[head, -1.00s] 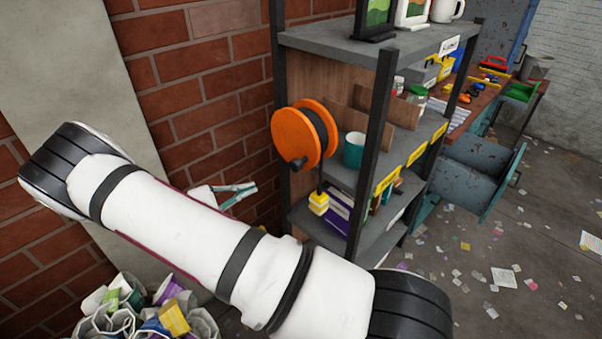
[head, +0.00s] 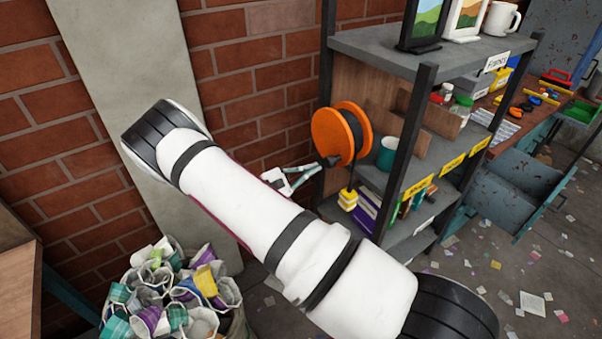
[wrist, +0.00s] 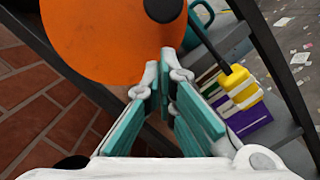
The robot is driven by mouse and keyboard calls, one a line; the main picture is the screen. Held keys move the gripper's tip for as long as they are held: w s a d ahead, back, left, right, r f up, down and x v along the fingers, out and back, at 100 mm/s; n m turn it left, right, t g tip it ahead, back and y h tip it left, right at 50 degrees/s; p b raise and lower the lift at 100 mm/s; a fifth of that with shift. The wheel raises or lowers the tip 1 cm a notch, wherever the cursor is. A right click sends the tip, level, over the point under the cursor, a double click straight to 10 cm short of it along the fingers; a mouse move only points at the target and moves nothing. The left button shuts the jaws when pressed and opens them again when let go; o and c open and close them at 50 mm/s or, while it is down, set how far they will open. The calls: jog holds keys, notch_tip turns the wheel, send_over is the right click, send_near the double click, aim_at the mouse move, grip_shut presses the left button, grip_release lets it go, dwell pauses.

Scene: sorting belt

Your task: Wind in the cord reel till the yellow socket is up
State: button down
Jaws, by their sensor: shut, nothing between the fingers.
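The cord reel (head: 329,132) has an orange disc and is mounted on the side of the shelf unit. Its dark crank knob (head: 331,161) sits low on the disc's face; it also shows at the top of the wrist view (wrist: 163,8). The yellow socket (head: 348,199) hangs on a dark cord below the reel, level with the lower shelf; in the wrist view it is right of the fingers (wrist: 241,88). My gripper (head: 318,168) is shut and empty, with its teal fingers just short of the knob. In the wrist view its tips (wrist: 165,62) lie before the disc's lower edge.
The shelf unit (head: 400,62) carries frames, a mug, a teal cup (head: 387,153) and books. Its dark post (head: 407,150) stands right of the reel. A brick wall (head: 240,100) is behind. A sack of crumpled cups (head: 190,285) stands below my arm at left.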

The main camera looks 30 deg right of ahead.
jog(key=shift+s+d+r, duration=0.2)
jog(key=shift+s+r, duration=0.35)
jog(key=shift+s+r+n, duration=0.15)
jog(key=shift+s+n, duration=0.35)
jog(key=shift+n, duration=0.6)
jog(key=s+n, duration=0.1)
jog(key=s+r+n+p, duration=0.1)
jog(key=shift+r+n+t, duration=0.1)
jog(key=shift+n+t, duration=0.2)
jog(key=shift+n, duration=0.1)
dwell(0.6)
